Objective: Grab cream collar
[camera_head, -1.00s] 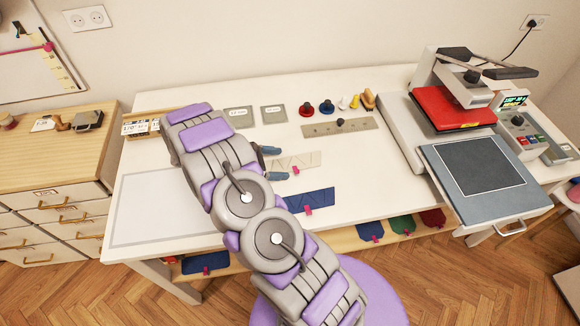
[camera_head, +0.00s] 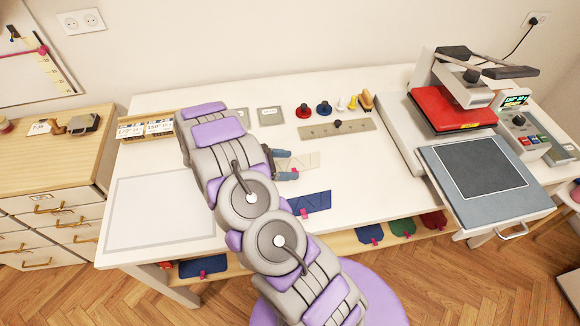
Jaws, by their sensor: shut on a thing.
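The cream collar (camera_head: 306,160) lies on the white table, right of the middle of my arm, with a small pink tag at its front edge. My gripper (camera_head: 293,165) is at the collar's left end, its blue-grey fingers above and below in the picture. It is shut on the collar near the pink tag. The collar's left part is partly hidden by the fingers. A blue collar (camera_head: 311,202) with a pink tag lies just in front of it.
A grey metal strip (camera_head: 325,131) and several small stamps lie behind the collar. A heat press (camera_head: 466,110) stands at the right. A pale framed sheet (camera_head: 150,220) lies at the left. More collars, such as a green one (camera_head: 402,228), sit on the shelf below.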

